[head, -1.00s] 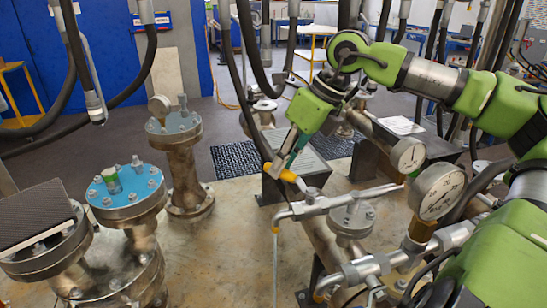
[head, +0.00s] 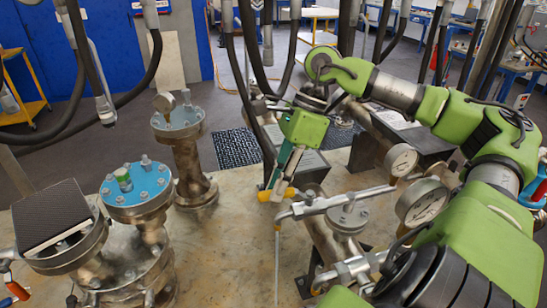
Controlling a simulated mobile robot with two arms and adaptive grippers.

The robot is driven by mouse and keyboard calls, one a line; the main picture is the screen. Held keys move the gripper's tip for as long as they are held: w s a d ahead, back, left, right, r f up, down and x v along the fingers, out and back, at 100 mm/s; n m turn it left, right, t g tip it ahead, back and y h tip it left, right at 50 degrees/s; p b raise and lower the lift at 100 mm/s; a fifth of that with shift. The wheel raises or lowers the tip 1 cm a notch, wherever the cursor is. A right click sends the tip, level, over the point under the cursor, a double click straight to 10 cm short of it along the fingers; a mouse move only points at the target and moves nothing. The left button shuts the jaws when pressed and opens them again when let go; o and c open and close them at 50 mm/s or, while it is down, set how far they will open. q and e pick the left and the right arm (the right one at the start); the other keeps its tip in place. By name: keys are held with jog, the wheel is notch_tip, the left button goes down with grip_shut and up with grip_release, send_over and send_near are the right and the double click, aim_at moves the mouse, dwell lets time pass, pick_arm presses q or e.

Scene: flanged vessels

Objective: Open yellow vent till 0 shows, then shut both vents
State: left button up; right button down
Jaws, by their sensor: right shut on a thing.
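My right gripper (head: 275,182) points down and is shut on the yellow vent's handle (head: 290,192), whose yellow end (head: 264,195) sticks out on the left side of the fingers. The vent sits by a grey pipe fitting (head: 325,203) with a thin tube hanging from its left end. A smaller gauge (head: 401,160) stands to the right. A larger gauge (head: 422,202) is partly behind my right arm; I cannot read either needle. A small orange-yellow part (head: 317,289) shows low on the lower pipework; I cannot tell if it is the other vent. My left gripper is not in view.
Blue-topped flanged vessels (head: 137,194) and (head: 177,122) stand on the left, beside a dark mesh panel (head: 54,216). Black hoses hang from above. Bare table (head: 225,245) is free in the middle.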

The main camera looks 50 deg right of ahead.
jog(key=shift+s+a+n+g+p, duration=0.2)
jog(key=shift+s+n+g+p, duration=0.15)
jog(key=shift+n+p, duration=0.35)
jog(key=c, duration=1.9)
grip_release()
jog(key=shift+r, duration=0.1)
jog(key=shift+d+r, duration=0.2)
jog(key=v, duration=1.1)
jog(key=shift+r, duration=0.15)
